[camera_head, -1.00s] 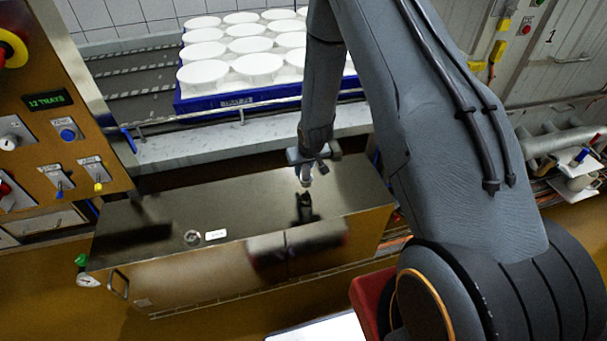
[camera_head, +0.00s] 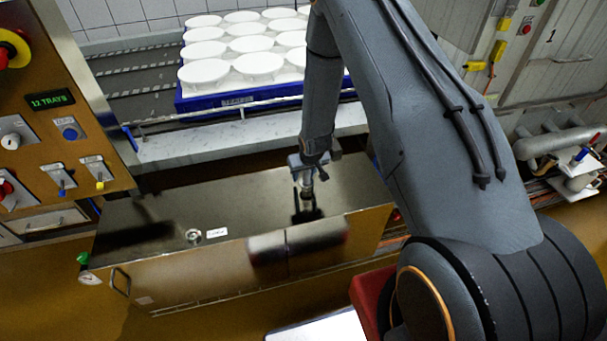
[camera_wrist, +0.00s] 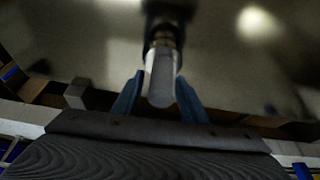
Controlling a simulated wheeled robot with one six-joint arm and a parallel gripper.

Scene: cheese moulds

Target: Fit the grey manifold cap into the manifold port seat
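My gripper (camera_head: 308,178) hangs low over the right part of the steel lid, pointing down. In the wrist view my gripper (camera_wrist: 160,88) has its two blue fingers close against both sides of a grey cylindrical piece, which looks like the manifold cap (camera_wrist: 161,75). The cap (camera_head: 308,182) shows only as a small light piece below the fingers in the head view. A small round fitting (camera_head: 193,236), possibly the port seat, is on the lid to the left, well apart from my gripper. A dark shape, probably a reflection, lies directly below the cap.
The steel box (camera_head: 200,272) has a shiny, mostly clear top, with a white label (camera_head: 217,233) beside the round fitting. A blue tray (camera_head: 215,102) of white moulds stands behind. A control panel (camera_head: 50,120) is at the left, and pipes (camera_head: 555,142) are at the right.

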